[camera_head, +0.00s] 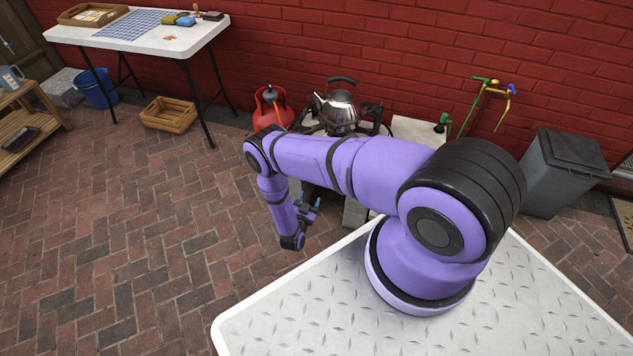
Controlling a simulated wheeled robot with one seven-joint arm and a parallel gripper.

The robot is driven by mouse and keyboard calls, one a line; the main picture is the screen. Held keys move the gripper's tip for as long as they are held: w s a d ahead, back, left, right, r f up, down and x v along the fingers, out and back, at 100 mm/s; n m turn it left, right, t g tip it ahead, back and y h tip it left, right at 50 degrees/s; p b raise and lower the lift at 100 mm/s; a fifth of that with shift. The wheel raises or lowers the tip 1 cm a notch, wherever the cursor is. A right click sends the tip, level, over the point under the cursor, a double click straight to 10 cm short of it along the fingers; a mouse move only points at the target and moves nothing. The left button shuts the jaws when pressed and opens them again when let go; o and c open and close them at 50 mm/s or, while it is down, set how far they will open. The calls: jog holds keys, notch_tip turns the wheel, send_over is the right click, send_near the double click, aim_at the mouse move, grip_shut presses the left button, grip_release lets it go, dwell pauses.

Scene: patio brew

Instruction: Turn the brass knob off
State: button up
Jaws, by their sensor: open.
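No brass knob can be made out for certain; my purple arm hides much of the burner stand's front. A silver kettle (339,110) with a black handle stands upright on the dark burner (372,118) near the red wall. A red gas bottle (272,107) stands just left of it. My gripper (313,203) is open, in front of the stand and below the kettle in the picture. I see nothing between its small fingers. It looks apart from the stand, though the gap is hard to judge.
A grey bin (563,172) stands at the right. A white table (150,42), wooden crate (169,115) and blue bucket (97,86) are at the left.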

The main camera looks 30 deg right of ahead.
jog(key=x, duration=0.9)
jog(key=shift+w+d, duration=0.25)
jog(key=c, duration=0.9)
